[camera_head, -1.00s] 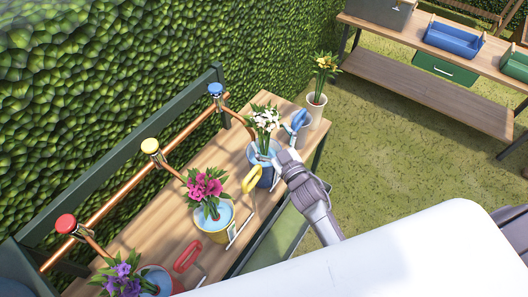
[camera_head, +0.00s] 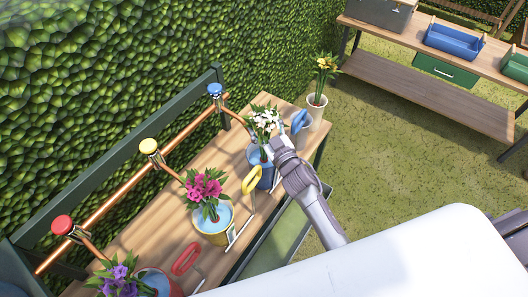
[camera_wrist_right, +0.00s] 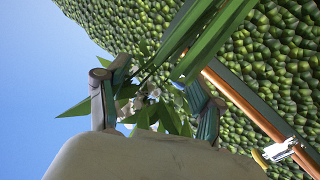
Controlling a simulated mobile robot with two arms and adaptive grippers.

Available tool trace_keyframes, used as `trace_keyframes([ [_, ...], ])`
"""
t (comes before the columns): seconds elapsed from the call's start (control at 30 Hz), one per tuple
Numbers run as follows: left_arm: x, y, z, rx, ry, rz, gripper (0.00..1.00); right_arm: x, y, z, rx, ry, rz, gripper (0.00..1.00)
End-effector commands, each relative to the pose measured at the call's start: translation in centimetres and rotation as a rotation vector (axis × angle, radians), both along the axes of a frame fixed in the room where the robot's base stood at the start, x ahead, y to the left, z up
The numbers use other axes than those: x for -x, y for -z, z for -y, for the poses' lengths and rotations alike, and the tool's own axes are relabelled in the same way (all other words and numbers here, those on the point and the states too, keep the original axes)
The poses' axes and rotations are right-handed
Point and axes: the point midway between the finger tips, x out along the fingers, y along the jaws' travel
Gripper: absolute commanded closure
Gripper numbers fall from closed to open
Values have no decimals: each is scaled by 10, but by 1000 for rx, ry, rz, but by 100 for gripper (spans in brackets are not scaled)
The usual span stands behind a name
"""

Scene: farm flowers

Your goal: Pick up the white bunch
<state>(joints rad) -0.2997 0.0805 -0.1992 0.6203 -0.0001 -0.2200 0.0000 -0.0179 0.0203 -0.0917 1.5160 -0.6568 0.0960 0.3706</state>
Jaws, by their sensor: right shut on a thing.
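The white bunch (camera_head: 265,119), white flowers with green leaves, stands upright at the blue bucket (camera_head: 266,177) near the far end of the wooden bench. My right gripper (camera_head: 268,153) is at its stems, just above the bucket's rim, and is shut on the bunch. My own wrist hides part of the stems and bucket. In the right wrist view, the two fingers (camera_wrist_right: 155,100) are on either side of the green leaves and stems, with white petals (camera_wrist_right: 145,98) between them. My left gripper is not in view.
A pink bunch (camera_head: 205,186) is in a yellow bucket (camera_head: 216,238), and a purple bunch (camera_head: 118,280) is at the near end. Copper pipes with coloured taps (camera_head: 148,147) run behind. A yellow bunch (camera_head: 326,67) in a white pot (camera_head: 316,112) stands beyond the blue-handled can (camera_head: 300,123).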

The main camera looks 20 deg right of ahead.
Motion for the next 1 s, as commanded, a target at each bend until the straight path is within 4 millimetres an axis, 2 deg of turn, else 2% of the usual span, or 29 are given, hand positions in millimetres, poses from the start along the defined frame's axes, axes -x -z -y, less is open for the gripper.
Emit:
trace_keyframes([
  [0.03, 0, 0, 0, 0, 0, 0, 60, 0, 0, 0, 0, 0, -1, 77],
  [0.17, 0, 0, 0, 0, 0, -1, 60, 0, 0, 0, 0, 0, -1, 98],
  [0.2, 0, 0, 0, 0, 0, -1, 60, 0, -1, 0, 0, -1, 2, 100],
  [0.47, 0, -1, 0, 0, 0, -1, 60, 0, -5, 0, 1, 0, 3, 100],
  [0.57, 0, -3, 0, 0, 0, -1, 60, 0, -18, 0, 1, -2, 6, 100],
  [0.9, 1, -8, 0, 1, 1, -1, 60, 0, -84, 0, 1, -3, 7, 100],
  [1.0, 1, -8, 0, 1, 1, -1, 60, 0, -95, 0, 0, -1, 5, 100],
])
